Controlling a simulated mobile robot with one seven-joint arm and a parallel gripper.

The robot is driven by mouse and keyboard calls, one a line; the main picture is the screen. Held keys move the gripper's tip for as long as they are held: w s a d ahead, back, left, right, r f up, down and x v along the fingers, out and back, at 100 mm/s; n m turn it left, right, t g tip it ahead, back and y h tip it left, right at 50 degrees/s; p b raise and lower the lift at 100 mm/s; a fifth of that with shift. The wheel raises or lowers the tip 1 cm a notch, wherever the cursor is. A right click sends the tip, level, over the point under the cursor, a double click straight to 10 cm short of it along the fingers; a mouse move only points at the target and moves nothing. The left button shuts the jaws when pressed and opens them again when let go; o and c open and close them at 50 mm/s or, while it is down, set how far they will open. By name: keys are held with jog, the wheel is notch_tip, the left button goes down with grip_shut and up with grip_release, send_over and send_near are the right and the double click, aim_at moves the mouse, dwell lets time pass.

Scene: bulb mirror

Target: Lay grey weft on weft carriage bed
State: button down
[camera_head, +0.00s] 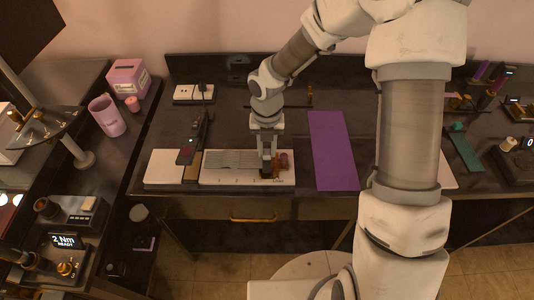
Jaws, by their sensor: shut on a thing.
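The grey weft (231,160) shows as a flat grey strip with fine lines along it, over a long white bed. I take this white bed with small marks along its front to be the weft carriage bed (225,180). My gripper (267,174) points down at the strip's right end, over the right part of the bed. It is shut on what looks like the grey weft's right end; the fingers hide the grip itself. I cannot tell whether the strip touches the bed along its whole length.
A small dark red piece (284,160) stands just right of my gripper. A dark upright device (187,151) stands at the bed's left. A purple mat (333,150) lies to the right. A pink mug (107,116) and pink box (128,78) stand on the left counter.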

jog(key=shift+f, duration=1.1)
jog(key=shift+f, duration=0.2)
jog(key=c, duration=0.7)
grip_release()
jog(key=shift+r, duration=0.1)
notch_tip(320, 180, up, 12)
jog(key=shift+r+p, duration=0.15)
jog(key=shift+p, duration=0.55)
